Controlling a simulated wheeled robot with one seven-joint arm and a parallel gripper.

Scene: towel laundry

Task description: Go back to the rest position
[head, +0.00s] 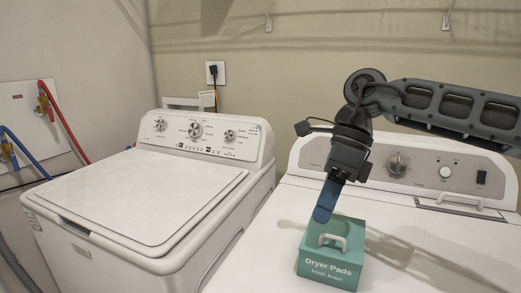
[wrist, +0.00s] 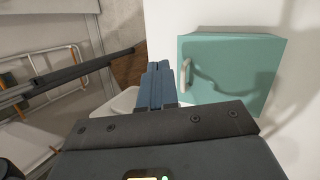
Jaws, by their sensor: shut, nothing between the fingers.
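My gripper (head: 322,215) is shut and empty, its blue fingers pointing down in the head view. It also shows in the wrist view (wrist: 157,72), with its fingers together. In the head view the fingertips overlap the back top edge of a green Dryer Pads box (head: 331,262); I cannot tell whether they touch. The box also shows in the wrist view (wrist: 235,65), to the right of the fingers, with a pale handle on it. My arm reaches in from the right, above the dryer.
The box stands on the white dryer top (head: 262,270), whose control panel (head: 400,165) rises behind the arm. A white washer (head: 150,195) with a closed lid stands to the left. A wall outlet (head: 215,73) and hoses (head: 62,125) are at the back and left.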

